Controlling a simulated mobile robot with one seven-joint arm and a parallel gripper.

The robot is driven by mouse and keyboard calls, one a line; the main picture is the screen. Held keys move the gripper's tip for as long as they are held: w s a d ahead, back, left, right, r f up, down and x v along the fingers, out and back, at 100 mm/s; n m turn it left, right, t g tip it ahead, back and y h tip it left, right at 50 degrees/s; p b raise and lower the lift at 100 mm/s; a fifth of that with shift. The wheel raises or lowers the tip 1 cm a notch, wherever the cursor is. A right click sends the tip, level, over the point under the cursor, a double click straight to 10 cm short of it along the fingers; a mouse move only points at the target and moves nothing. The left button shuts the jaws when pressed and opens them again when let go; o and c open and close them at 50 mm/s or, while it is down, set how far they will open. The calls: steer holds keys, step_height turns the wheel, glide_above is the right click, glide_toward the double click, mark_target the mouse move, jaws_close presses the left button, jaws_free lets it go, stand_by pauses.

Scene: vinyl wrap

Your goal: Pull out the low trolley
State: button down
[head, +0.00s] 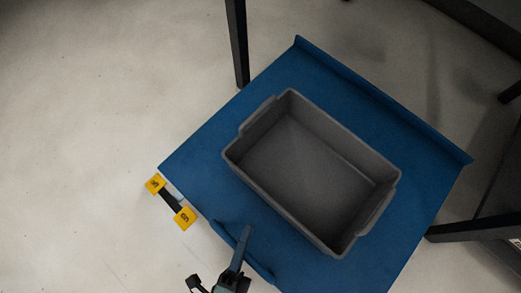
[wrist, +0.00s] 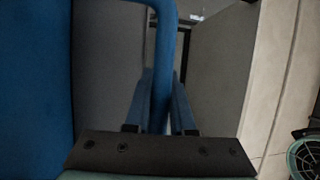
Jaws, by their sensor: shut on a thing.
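The low trolley (head: 410,200) is a blue flat deck, seen from above and turned diagonally in the head view. A blue handle (head: 262,272) runs along its lower-left edge; the handle bar (wrist: 162,35) also shows in the wrist view. My gripper (head: 243,240) is at this handle, at the bottom of the head view. In the wrist view its two blue fingers (wrist: 161,95) are shut with the bar between them. The fingertips partly hide the handle's middle in the head view.
An empty grey bin (head: 235,157) sits on the deck. A dark leg (head: 238,45) stands close to the deck's upper-left edge, and another dark bar (head: 475,229) is by its right side. Two yellow tags (head: 185,217) on a black piece lie off the left corner. Pale floor at left is clear.

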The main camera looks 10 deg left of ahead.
steer(key=shift+s+a, duration=0.45)
steer(key=shift+s, duration=0.2)
steer(key=shift+s+a, duration=0.45)
steer(key=shift+s, duration=0.2)
steer(key=c, duration=0.8)
jaws_free()
steer(key=shift+o, duration=0.2)
steer(key=v, duration=1.3)
